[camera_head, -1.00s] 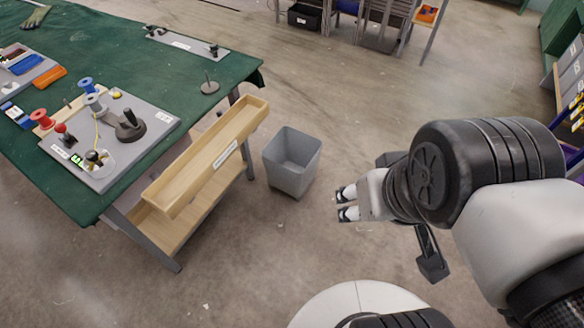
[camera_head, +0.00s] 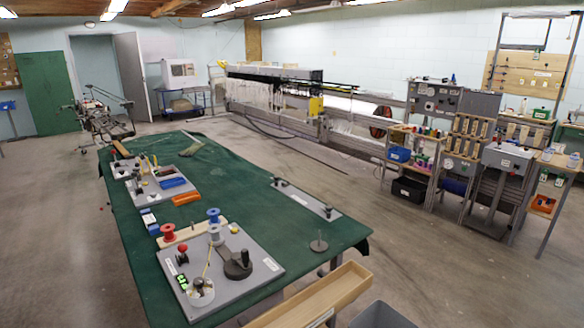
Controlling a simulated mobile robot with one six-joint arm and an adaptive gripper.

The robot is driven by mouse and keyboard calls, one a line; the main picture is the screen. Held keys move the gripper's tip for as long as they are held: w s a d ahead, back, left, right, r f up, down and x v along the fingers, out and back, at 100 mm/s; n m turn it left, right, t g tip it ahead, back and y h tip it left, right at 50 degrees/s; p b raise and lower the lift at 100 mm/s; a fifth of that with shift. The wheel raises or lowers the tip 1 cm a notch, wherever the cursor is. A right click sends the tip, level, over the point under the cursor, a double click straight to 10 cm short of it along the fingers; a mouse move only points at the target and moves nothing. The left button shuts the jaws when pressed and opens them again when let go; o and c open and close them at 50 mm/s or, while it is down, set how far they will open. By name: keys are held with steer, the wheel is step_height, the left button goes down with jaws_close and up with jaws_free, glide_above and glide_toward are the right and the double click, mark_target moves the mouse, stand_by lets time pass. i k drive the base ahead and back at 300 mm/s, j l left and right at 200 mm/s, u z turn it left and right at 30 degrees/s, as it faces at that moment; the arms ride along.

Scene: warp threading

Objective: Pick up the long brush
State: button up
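A long brush-like thing (camera_head: 192,145) with a pale handle and pale bristles lies near the far end of the green-covered table (camera_head: 265,225). It is small in this view, so its details are hard to tell. My gripper and arm are not in view now, so I cannot see whether it is open or shut.
Between me and the brush, the table holds a grey board with spools (camera_head: 218,268), orange and blue blocks (camera_head: 186,199) and a tool board (camera_head: 145,182). A wooden tray (camera_head: 325,296) and a grey bin (camera_head: 382,316) stand at the near edge. The floor (camera_head: 420,255) right of the table is open.

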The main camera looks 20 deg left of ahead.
mark_target(119, 147)
steer(key=j, duration=0.65)
steer(key=j+u, duration=0.15)
steer(key=j, duration=0.5)
steer(key=i+j, duration=0.1)
steer(key=j, duration=0.55)
steer(key=i+j+u, duration=0.1)
steer(key=j, duration=0.55)
steer(key=j+u, duration=0.1)
steer(key=j, duration=0.55)
steer(key=i+j+u, duration=0.1)
steer(key=i+j, duration=0.35)
steer(key=j, duration=0.25)
steer(key=i+j+u, duration=0.15)
steer(key=i+j, duration=0.35)
steer(key=j, duration=0.2)
steer(key=i+j+u, duration=0.1)
steer(key=i+j, duration=0.7)
steer(key=j, duration=0.2)
steer(key=i+j, duration=0.25)
steer(key=j, duration=0.15)
steer(key=i+j+u, duration=0.1)
steer(key=i+j, duration=0.15)
steer(key=j, duration=0.2)
steer(key=i+j+z, duration=0.45)
steer(key=i+j, duration=0.65)
steer(key=i, duration=0.45)
steer(key=i+j+z, duration=0.4)
steer(key=i+j, duration=0.95)
steer(key=j, duration=0.3)
